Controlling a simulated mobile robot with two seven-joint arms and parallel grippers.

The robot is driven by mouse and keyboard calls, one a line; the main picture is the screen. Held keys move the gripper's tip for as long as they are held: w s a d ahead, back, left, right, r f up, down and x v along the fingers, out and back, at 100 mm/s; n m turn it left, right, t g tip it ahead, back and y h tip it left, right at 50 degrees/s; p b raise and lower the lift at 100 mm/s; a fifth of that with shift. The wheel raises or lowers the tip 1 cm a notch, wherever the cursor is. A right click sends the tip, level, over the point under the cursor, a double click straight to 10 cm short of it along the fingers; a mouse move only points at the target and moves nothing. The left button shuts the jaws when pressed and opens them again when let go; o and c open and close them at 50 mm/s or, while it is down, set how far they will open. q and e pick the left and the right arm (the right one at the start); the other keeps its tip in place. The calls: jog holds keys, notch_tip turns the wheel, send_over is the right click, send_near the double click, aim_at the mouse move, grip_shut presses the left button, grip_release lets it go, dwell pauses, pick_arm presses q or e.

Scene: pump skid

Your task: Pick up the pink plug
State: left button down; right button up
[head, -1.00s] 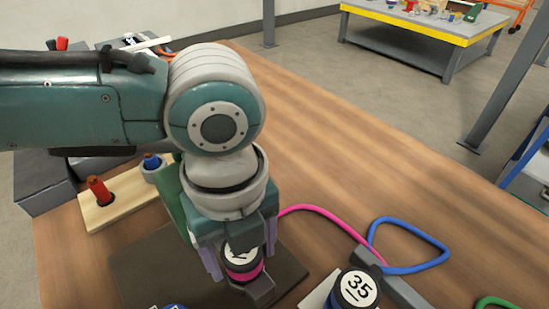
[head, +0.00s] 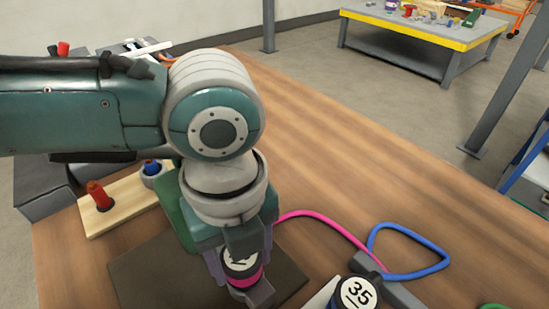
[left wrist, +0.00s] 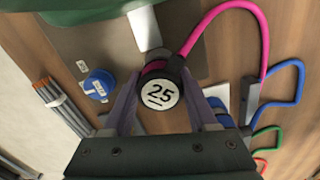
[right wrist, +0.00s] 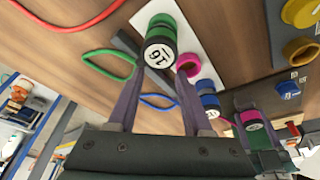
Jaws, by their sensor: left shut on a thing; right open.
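The pink plug, black with a pink band (head: 245,281) and a white numbered end, is between the fingers of my left gripper (head: 238,276), which is shut on it.
A plug marked 35 (head: 358,290) stands at the front, near a grey bar (head: 395,288). The pink cord (head: 320,216) and a blue cord (head: 425,234) lie on the wooden table. A wooden board with a red peg (head: 98,196) is at the left.

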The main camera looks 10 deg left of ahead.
pick_arm(q)
notch_tip(320, 180, up, 20)
jog(key=p, duration=0.3)
pick_arm(e)
notch_tip(320, 180, up, 3)
jog(key=shift+r, duration=0.1)
pick_arm(q)
jog(key=shift+f, duration=0.1)
